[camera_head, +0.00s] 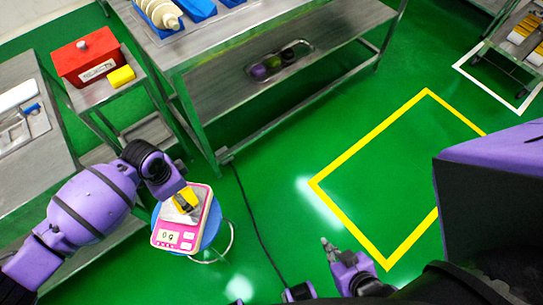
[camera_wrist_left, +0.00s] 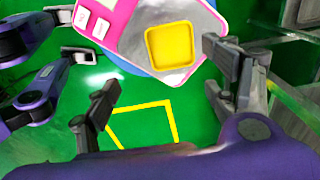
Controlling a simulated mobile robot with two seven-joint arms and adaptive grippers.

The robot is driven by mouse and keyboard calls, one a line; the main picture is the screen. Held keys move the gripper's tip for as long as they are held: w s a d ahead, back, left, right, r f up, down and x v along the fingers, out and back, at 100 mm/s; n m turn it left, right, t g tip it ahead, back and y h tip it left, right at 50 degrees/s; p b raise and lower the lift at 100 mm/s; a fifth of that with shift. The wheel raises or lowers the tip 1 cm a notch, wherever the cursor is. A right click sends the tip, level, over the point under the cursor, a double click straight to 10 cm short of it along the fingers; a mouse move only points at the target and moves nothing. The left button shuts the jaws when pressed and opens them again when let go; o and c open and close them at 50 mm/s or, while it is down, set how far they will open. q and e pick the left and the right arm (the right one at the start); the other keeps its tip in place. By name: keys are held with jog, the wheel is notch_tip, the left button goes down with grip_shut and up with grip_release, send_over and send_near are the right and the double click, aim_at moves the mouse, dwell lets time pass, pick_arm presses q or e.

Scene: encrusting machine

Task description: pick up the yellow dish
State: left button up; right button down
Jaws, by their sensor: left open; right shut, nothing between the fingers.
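The yellow dish (camera_wrist_left: 170,45) is a shallow square with rounded corners. It sits on the metal plate of a pink and white scale (camera_head: 166,238), whose display reads 0 g. My left gripper (camera_wrist_left: 162,68) is open and empty, with its fingers spread in front of the dish and apart from it in the left wrist view. In the head view, my left gripper (camera_head: 174,184) is over the scale and partly hides the dish (camera_head: 183,203). My right gripper (camera_head: 329,247) is shut and empty, low over the green floor.
The scale rests on a round blue stool (camera_head: 213,229). A metal table with a lower shelf (camera_head: 215,92) stands behind. A red box (camera_head: 88,58) and a yellow block (camera_head: 121,77) are on a side stand. The floor inside the yellow outline (camera_head: 388,165) is clear.

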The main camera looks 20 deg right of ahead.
pick_arm(q)
jog(key=shift+w+a+f, duration=0.1)
jog(key=shift+w+a, duration=0.3)
jog(key=shift+a, duration=0.15)
jog(key=f, duration=0.4)
jog(key=w+f+b, duration=0.1)
jog(key=f, duration=0.2)
jog(key=shift+r, duration=0.1)
jog(key=shift+c, duration=0.3)
